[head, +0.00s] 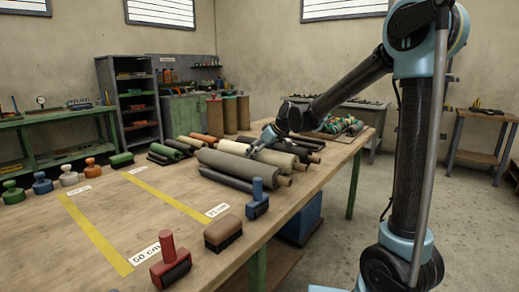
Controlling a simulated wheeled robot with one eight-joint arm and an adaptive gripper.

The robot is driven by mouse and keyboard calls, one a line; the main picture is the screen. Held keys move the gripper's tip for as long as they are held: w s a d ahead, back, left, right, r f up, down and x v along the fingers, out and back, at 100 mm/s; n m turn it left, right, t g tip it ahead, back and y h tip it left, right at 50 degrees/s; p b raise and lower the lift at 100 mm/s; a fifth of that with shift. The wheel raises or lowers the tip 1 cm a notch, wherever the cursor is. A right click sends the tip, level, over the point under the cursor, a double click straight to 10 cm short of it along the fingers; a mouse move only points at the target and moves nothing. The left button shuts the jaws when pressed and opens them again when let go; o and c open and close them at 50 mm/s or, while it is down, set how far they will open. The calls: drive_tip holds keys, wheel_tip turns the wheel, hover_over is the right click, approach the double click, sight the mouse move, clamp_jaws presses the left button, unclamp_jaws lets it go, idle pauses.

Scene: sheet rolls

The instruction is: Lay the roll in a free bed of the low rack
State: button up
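Several sheet rolls lie side by side on the wooden workbench (120,215). The nearest is a large grey roll (240,168), with a thinner dark roll (225,180) along its front. A cream roll (277,158) and dark rolls (302,145) lie behind it. To the left are green rolls (170,150) and an orange roll (205,137). My gripper (266,138) is small in view, low over the middle of the group. Its fingertips, and whether it holds a roll, cannot be made out. The low rack and its beds are hidden by the rolls.
Yellow tape strips (95,235) mark the bench. A red-handled tool (170,260), a brown brush (222,233) and a blue-handled tool (257,198) stand along the near edge. Several knobbed stamps (68,175) line the left. The bench between the tapes is clear.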

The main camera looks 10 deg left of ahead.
drive_tip(key=shift+f, duration=0.15)
drive_tip(key=o, duration=2.1)
drive_tip(key=v, duration=1.2)
